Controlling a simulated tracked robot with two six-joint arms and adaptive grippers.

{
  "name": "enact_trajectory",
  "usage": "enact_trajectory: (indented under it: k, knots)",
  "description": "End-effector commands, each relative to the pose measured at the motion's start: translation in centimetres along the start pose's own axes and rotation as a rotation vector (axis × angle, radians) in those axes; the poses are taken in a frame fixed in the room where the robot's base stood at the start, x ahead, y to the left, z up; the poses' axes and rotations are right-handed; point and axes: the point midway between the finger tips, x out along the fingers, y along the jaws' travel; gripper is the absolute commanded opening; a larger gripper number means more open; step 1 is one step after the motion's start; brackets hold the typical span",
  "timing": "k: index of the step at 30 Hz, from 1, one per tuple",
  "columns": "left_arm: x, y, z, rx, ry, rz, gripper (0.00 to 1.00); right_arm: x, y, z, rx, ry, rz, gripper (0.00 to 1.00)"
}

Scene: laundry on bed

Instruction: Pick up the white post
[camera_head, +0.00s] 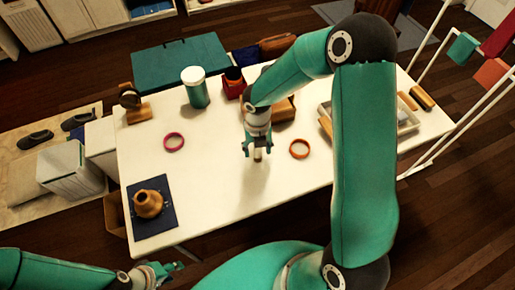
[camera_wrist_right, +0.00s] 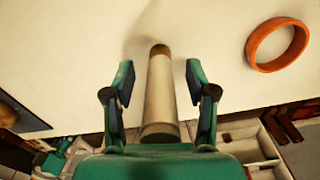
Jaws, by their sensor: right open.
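The white post (camera_head: 257,155) is a small pale cylinder on the white table, mostly hidden below my right gripper (camera_head: 258,147) in the head view.
An orange ring (camera_head: 299,149) lies right of the post and a pink ring (camera_head: 174,142) lies left. A teal jar (camera_head: 195,88) stands behind. A brown vase (camera_head: 148,204) sits on a dark mat (camera_head: 167,222) at front left. A tray (camera_head: 407,124) is at right.

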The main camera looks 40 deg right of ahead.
Motion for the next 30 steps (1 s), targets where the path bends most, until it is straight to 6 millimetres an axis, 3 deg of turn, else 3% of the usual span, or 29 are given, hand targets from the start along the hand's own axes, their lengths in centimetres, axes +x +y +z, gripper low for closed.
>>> enact_trajectory:
  k: [9,20,30]
  knots:
    - [0.05,-0.02,0.0,0.0,0.0,0.0,0.4,0.79,-0.01,0.0,0.002,0.0,0.001,0.57]
    - [0.05,-0.02,0.0,0.0,0.0,0.0,0.4,0.75,-0.01,0.01,0.001,0.0,0.001,0.0]
    - [0.02,-0.01,0.0,0.0,0.0,0.0,0.4,0.56,0.0,0.03,0.001,-0.001,0.001,0.0]
